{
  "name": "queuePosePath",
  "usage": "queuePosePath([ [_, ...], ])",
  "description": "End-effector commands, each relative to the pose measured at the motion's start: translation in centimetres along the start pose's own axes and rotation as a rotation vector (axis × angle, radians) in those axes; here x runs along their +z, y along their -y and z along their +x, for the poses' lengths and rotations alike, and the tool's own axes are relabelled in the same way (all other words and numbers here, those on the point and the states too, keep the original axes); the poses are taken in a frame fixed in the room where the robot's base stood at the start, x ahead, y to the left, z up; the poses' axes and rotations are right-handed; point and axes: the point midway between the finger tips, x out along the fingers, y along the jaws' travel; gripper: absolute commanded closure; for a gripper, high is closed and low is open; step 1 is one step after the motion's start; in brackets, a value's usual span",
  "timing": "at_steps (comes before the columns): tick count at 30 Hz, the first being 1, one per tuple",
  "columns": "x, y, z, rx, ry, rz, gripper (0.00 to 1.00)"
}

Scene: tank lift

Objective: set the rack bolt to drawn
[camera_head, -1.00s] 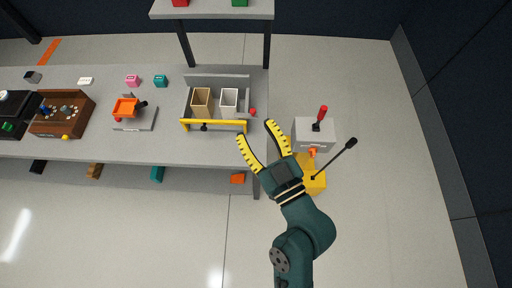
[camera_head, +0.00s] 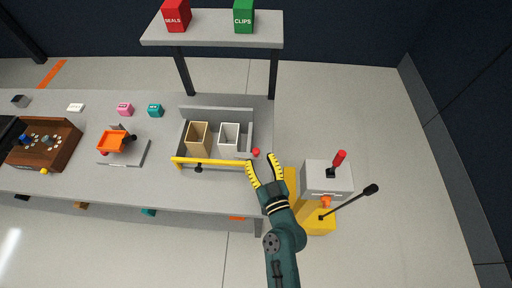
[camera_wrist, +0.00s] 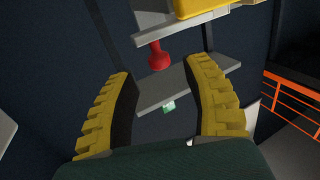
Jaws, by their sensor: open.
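The rack (camera_head: 216,112) is a grey tray on the bench with a yellow bar (camera_head: 205,162) across its front. It holds a tan bin (camera_head: 198,138) and a white bin (camera_head: 229,138). The rack bolt shows as a red knob (camera_head: 256,152) at the rack's right end. In the wrist view the red knob (camera_wrist: 158,57) appears between and beyond my fingertips, beneath a grey part with yellow. My gripper (camera_head: 265,160) is open and empty, its fingers close to the knob at the bench's right end. I cannot tell whether they touch it.
Right of my arm stands a grey box (camera_head: 325,178) with a red lever, beside a yellow base with a long black lever (camera_head: 350,201). A shelf (camera_head: 212,30) above the bench carries a red box and a green box. Open floor lies in front.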

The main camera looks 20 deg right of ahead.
Motion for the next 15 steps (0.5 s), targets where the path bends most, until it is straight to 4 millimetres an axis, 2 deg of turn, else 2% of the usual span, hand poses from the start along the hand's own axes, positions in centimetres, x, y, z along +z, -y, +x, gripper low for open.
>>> queuePosePath([
  [1,-0.3,0.0,1.2,-0.002,-0.002,0.0,0.5],
  [6,0.0,0.0,3.5,-0.001,0.0,-0.001,0.5],
  [15,0.1,0.0,4.0,-0.001,0.001,0.0,0.5],
])
